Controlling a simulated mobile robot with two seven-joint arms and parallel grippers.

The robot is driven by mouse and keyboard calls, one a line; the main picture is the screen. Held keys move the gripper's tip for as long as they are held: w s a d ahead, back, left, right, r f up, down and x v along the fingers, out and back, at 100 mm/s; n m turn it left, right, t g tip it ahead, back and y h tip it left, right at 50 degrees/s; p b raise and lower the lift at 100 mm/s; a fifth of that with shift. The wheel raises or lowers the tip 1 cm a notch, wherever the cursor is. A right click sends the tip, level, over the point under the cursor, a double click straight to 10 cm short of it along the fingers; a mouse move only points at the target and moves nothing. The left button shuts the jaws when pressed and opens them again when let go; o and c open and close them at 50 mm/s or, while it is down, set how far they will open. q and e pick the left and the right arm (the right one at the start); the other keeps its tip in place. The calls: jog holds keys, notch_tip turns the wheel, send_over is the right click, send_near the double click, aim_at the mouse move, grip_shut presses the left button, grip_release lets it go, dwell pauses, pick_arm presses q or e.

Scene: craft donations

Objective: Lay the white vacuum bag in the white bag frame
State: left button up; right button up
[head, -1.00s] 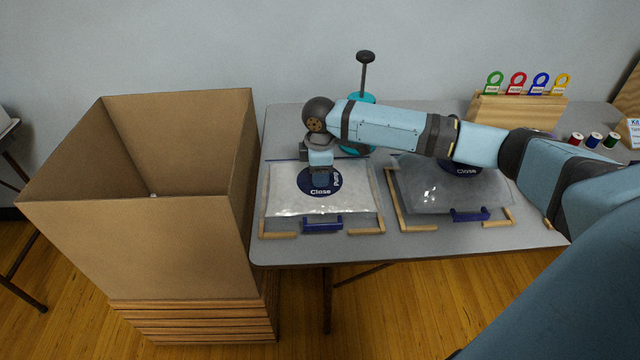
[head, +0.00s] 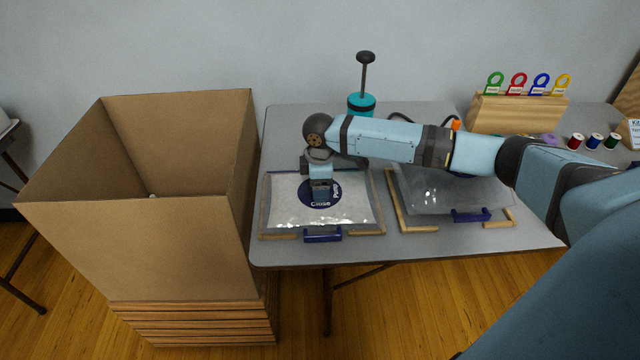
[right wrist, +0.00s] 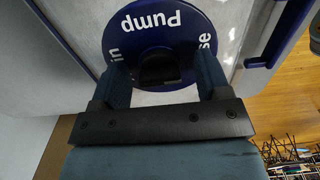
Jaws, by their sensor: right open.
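The white vacuum bag (head: 286,212) lies flat on the table within the white bag frame (head: 367,233), whose wooden pieces show along its sides and front corners. A blue clip (head: 308,236) is at the bag's front edge, between the front corner pieces. The bag's round dark blue disc reads Close and Pump; this valve disc also shows in the right wrist view (right wrist: 190,38). My right gripper (head: 320,192) points down over the disc. Its fingers (right wrist: 160,85) stand apart on either side of a dark knob on the disc. My left gripper is not in view.
A greyish bag (head: 425,195) with a blue clip lies in a second wooden frame (head: 398,212) to the right. A teal pump (head: 361,104) stands behind. A tall open cardboard box (head: 140,240) stands left of the table. A wooden rack (head: 515,113) holds coloured tags.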

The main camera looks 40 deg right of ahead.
pick_arm(q)
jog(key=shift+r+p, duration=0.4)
jog(key=shift+p, duration=0.65)
pick_arm(e)
notch_tip(320, 180, up, 12)
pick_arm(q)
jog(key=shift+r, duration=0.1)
